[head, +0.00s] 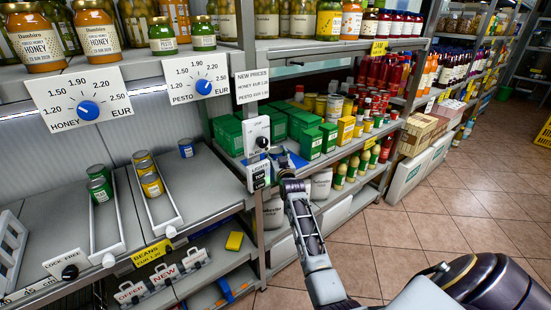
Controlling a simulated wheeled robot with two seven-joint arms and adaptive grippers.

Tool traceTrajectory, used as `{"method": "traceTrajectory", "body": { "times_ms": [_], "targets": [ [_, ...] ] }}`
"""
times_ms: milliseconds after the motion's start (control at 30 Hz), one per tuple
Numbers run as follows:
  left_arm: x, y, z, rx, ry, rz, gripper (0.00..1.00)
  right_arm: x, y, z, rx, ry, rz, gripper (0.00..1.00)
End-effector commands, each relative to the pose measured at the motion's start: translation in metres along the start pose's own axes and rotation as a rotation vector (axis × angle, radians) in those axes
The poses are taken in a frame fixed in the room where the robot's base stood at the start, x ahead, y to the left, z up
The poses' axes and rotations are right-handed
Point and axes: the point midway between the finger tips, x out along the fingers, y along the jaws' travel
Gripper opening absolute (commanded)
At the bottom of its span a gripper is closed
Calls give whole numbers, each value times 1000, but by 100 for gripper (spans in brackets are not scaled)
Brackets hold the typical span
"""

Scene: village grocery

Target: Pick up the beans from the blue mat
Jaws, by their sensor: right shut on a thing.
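My right gripper (279,158) reaches in at the middle shelf, beside the white switch panel. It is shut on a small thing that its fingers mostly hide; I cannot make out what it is. A patch of the blue mat (294,157) shows right behind the fingers. Whether the held thing still touches the mat is not clear. Yellow cans (152,185) stand in a sloping white chute above the yellow BEANS label (152,252) on the left shelf. My left gripper is not in view.
The white panel (257,135) with a dark knob stands close left of the gripper. Green boxes (311,143) stand close behind and right. The tiled floor (400,235) at right is clear.

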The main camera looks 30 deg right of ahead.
Motion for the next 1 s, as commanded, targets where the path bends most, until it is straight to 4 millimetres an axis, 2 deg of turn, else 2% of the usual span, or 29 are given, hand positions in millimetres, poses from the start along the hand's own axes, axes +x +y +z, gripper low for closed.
{"method": "traceTrajectory", "body": {
  "times_ms": [267, 467, 1000],
  "targets": [
    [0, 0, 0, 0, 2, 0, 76, -1, 0, -3, 0, 2, 0, 27],
    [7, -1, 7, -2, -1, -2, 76, -4, 2, -11, -1, 1, 0, 27],
    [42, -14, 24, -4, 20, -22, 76, -3, 2, -74, 0, 4, 0, 27]
  ]
}}
